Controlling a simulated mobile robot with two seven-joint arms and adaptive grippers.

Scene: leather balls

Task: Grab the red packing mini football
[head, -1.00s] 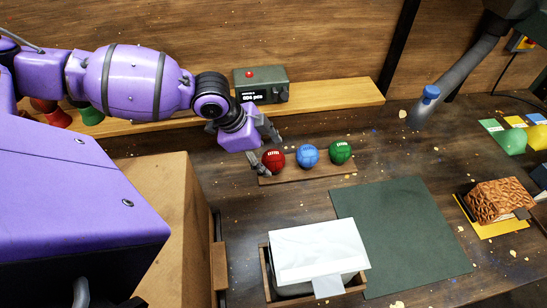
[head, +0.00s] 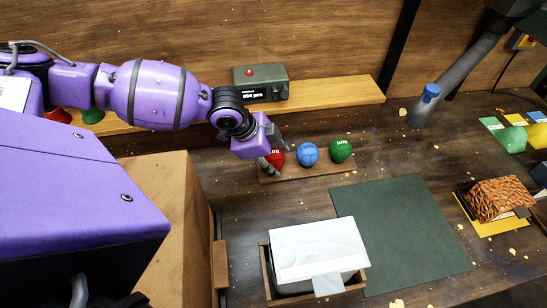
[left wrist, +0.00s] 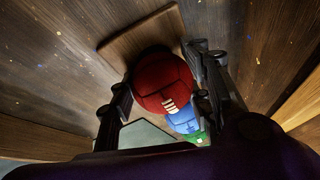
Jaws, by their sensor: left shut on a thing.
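The red mini football (head: 277,157) sits at the left end of a row of three small balls on a wooden board (head: 318,172). My left gripper (head: 275,154) reaches down over it and partly hides it in the head view. In the left wrist view the red ball (left wrist: 163,80) lies between the two fingers of my left gripper (left wrist: 160,92), which is shut on it. The ball appears to be still at the board. My right gripper is not in view.
The blue ball (head: 308,154) and the green ball (head: 341,151) stand close to the right. A box with white sheets (head: 318,250) and a dark green mat (head: 405,235) lie in front.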

